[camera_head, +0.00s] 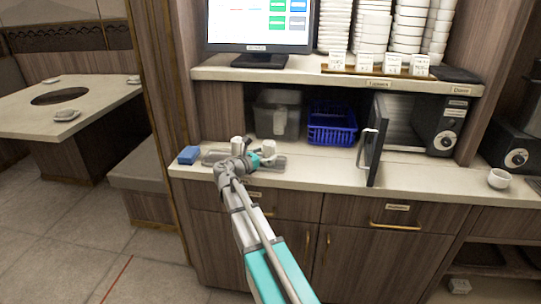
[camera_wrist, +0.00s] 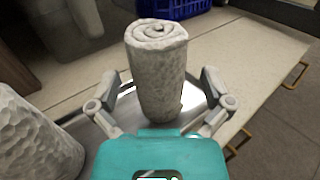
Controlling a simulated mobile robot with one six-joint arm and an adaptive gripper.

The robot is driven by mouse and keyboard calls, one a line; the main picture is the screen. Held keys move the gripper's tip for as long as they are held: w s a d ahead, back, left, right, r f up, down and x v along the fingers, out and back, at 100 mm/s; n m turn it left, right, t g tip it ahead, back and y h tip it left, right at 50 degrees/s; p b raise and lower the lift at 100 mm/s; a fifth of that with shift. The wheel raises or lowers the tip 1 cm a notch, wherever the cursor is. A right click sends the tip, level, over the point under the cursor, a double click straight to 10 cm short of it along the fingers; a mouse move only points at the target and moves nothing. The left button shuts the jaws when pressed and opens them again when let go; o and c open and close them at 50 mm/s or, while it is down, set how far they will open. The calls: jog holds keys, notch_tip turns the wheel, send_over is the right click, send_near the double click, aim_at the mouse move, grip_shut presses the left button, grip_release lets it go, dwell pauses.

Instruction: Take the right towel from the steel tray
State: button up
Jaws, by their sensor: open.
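The right towel is a grey-white upright roll (camera_wrist: 157,80) with a spiral top. It stands on the steel tray (camera_wrist: 205,90) in the wrist view, and also shows in the head view (camera_head: 269,147). My gripper (camera_wrist: 160,85) is open, with one finger on each side of this towel. Whether the fingers touch it I cannot tell; a gap shows at each side. A second rolled towel (camera_wrist: 35,140) stands to the left, outside the fingers, and shows in the head view (camera_head: 237,144). In the head view my gripper (camera_head: 255,160) partly hides the tray (camera_head: 279,164).
A blue block (camera_head: 189,154) lies left of the tray. Behind stand a clear grey container (camera_head: 278,115) and a blue basket (camera_head: 332,125). An open microwave door (camera_head: 376,140) juts over the counter to the right. A white cup (camera_head: 499,179) stands far right. A shelf (camera_head: 300,73) overhangs the counter.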

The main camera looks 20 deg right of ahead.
jog(key=shift+w+d, duration=0.2)
jog(key=shift+d, duration=0.5)
jog(key=c, duration=1.1)
